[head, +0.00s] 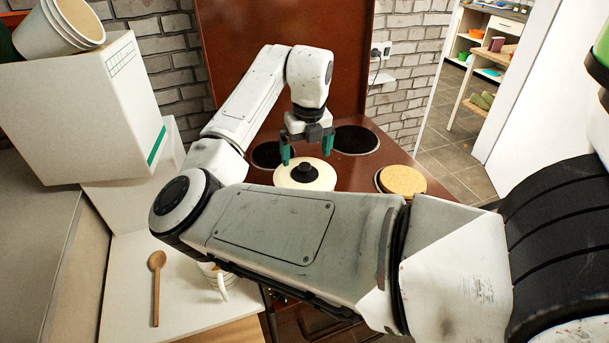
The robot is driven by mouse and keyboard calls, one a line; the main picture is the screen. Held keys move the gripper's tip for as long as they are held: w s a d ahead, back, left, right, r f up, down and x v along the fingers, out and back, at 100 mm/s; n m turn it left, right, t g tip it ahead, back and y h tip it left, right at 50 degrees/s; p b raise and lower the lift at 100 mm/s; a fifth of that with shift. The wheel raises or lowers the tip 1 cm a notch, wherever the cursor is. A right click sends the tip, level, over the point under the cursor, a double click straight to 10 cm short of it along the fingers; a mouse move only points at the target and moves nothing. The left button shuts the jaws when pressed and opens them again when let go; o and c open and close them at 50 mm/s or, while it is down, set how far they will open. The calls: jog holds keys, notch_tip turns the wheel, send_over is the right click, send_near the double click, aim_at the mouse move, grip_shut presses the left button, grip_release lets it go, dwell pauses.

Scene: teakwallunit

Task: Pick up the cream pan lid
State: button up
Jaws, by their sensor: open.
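The cream pan lid (290,181) lies on the brown stove top (350,182), with a black knob (305,170) at its middle. My gripper (306,154) hangs just above and behind the knob as I see it. Its two green-tipped fingers are apart, one on each side of the knob's line, with nothing between them. I cannot tell how far the fingertips are above the lid. My forearm hides the near edge of the lid.
Black burners (355,139) lie behind the lid. A round tan item (403,181) sits to its right. A wooden spoon (156,285) and a partly hidden white mug (220,286) are on the white counter (120,300) at left. White boxes (90,105) stand behind.

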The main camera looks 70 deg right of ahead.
aim_at(305, 165)
jog(key=f, duration=0.3)
jog(key=f+p, duration=0.1)
jog(key=f, duration=0.1)
jog(key=shift+w+d, duration=0.1)
jog(key=shift+w, duration=0.15)
jog(key=shift+c, duration=0.2)
jog(key=c, duration=1.1)
